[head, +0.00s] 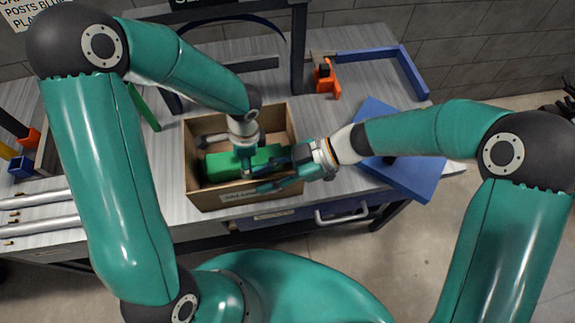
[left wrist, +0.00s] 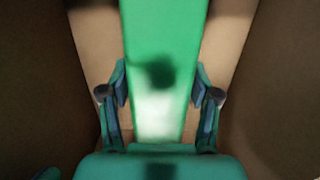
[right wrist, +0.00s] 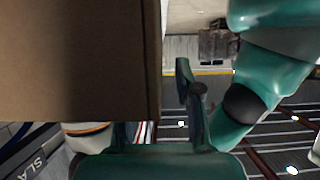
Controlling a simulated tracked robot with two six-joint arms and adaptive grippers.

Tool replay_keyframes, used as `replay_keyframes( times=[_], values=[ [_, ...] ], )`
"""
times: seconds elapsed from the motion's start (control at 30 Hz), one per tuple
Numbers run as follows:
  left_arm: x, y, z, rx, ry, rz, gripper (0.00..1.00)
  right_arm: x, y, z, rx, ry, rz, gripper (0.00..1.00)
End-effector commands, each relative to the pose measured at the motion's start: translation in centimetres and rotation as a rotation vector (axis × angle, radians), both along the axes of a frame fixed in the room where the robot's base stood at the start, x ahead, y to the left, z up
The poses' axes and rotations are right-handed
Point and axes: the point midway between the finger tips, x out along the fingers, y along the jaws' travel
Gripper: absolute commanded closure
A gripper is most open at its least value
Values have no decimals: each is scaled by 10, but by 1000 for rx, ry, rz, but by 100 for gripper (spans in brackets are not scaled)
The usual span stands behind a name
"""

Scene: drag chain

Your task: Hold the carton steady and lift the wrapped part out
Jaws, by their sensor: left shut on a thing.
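The open cardboard carton (head: 191,150) stands on the table in the head view, with a white label on its near side. The green wrapped part (head: 222,168) lies inside it. It fills the middle of the left wrist view (left wrist: 162,50). My left gripper (left wrist: 160,98) reaches down into the carton, shut on the part with one finger on each side. My right gripper (head: 268,174) is at the carton's near right corner, its fingers apart. In the right wrist view a carton wall (right wrist: 75,60) hides one finger; whether the fingers touch the wall cannot be told.
A grey object (head: 210,139) lies in the carton behind the part. A blue panel (head: 400,175) lies right of the carton, under my right arm. An orange fixture (head: 327,80) and a blue bar frame (head: 412,72) are behind. Metal tubes (head: 40,199) lie at left.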

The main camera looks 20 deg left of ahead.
Motion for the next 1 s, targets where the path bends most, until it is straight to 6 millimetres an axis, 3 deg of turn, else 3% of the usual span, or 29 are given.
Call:
replay_keyframes(
  times=[0.2, 0.6, 0.8, 1.0],
  values=[
    [0, 0, 0, 1, -1, 0, 91, -13, 20, -11, 0, 1, 2, 66],
    [0, 0, 0, 1, -1, 0, 91, -15, 25, -14, 0, 0, -1, 66],
    [0, 0, 0, 1, -1, 0, 91, -15, 25, -14, 0, 0, -1, 98],
    [0, 0, 0, 1, -1, 0, 91, -15, 25, -14, 0, 0, -1, 100]
  ],
)
